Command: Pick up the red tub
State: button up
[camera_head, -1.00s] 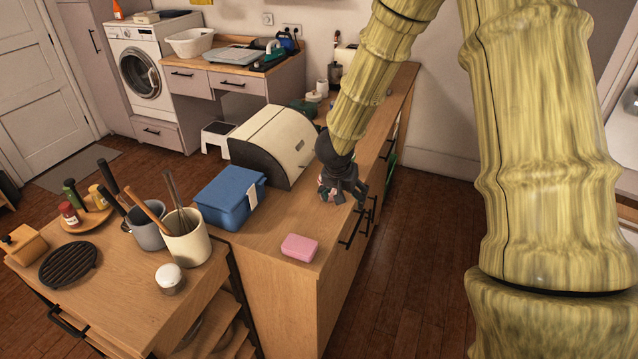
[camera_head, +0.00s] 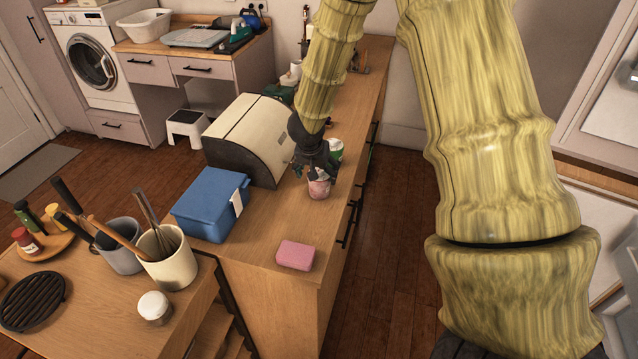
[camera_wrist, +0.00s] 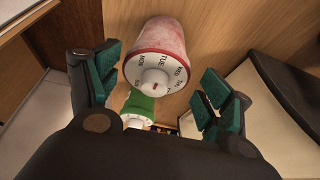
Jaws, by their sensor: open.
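The red tub (camera_head: 319,188) stands on the wooden counter, right of the cream bread bin. In the wrist view the tub (camera_wrist: 157,45) has a faded red side and a white dial lid with day letters facing the camera. My gripper (camera_head: 316,172) is directly at the tub, partly covering it in the head view. In the wrist view my gripper (camera_wrist: 163,88) is open, with a green-padded finger on either side of the tub's lid. Gaps show between the pads and the tub.
A green tub (camera_wrist: 138,106) with a white lid stands close to the red one. The bread bin (camera_head: 247,137), blue box (camera_head: 210,203) and pink block (camera_head: 295,255) share the counter (camera_head: 255,228). The counter's right edge is close to the tub.

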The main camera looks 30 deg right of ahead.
jog(key=shift+w+f, duration=0.25)
jog(key=shift+f, duration=0.15)
jog(key=shift+s+d+f, duration=0.15)
jog(key=shift+d+f, duration=0.3)
jog(key=shift+f, duration=0.2)
jog(key=x, duration=0.3)
jog(key=shift+d+f, duration=0.15)
jog(key=shift+f, duration=0.2)
jog(key=c, duration=1.1)
